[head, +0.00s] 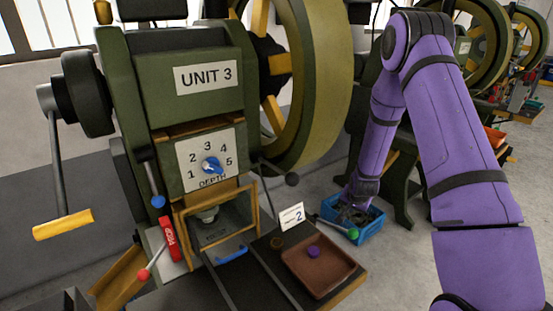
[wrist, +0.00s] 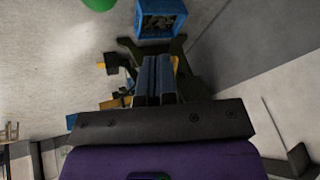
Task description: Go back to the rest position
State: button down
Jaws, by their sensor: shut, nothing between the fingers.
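My purple arm reaches in from the right in the head view and bends down. My gripper (head: 352,217) is at its lower end, small and dark, overlapping the blue crate (head: 372,234) in the picture. In the wrist view the two fingers of my gripper (wrist: 158,60) lie side by side, shut with nothing between them. The blue crate (wrist: 138,22) shows past the fingertips, apart from them, with some dark greenish contents.
The green UNIT 3 press (head: 190,75) stands at left with a depth dial (head: 210,164), a red lever (head: 168,238) and a yellow-handled crank (head: 63,224). A brown tray (head: 330,280) holding a purple piece (head: 313,252) sits on its bench. More machines stand behind my arm. Grey floor is clear at far right.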

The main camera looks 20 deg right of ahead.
jog(key=s+a+r+n, duration=0.1)
jog(key=s+a+r, duration=0.2)
jog(key=r, duration=0.7)
jog(key=s+a+r+n+y, duration=0.1)
jog(key=s+a+r+n, duration=0.15)
jog(key=r, duration=0.75)
jog(key=s+a+r+n, duration=0.1)
jog(key=s+a+r, duration=0.25)
jog(key=r, duration=0.65)
jog(key=s+a+r+n, duration=0.1)
jog(key=s+r, duration=0.3)
jog(key=s, duration=0.4)
jog(key=s+a+r+n, duration=0.2)
jog(key=s+r, duration=0.3)
jog(key=s, duration=0.4)
jog(key=s+a+r+n, duration=0.1)
jog(key=s+a+r, duration=0.2)
jog(key=s, duration=0.6)
jog(key=shift+a+r+n+y, duration=0.3)
jog(key=shift+r+n+y, duration=0.1)
jog(key=shift+r, duration=0.25)
jog(key=shift+w, duration=0.1)
